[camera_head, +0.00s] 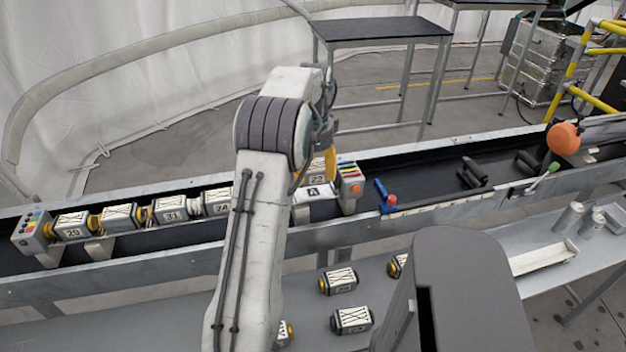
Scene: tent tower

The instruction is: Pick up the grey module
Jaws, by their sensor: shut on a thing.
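A row of grey-and-white numbered modules lies in the conveyor trough. Module 29 (72,226), module 31 (170,210) and module 24 (215,202) show left of my arm. My gripper (331,168) is low over the right part of this row, mostly hidden behind my arm. It is shut on a module (317,172) there, of which only a part shows. Whether that module is clear of the row cannot be told. More grey modules lie on the lower bench, one at the middle (338,280) and one nearer (351,320).
End blocks with coloured buttons stand at the row's left (30,232) and right (350,187). A blue-and-red tool (386,197) and dark clamps (472,172) lie in the trough farther right. An orange ball (564,138) stands at the far right. Black tables (380,30) stand behind.

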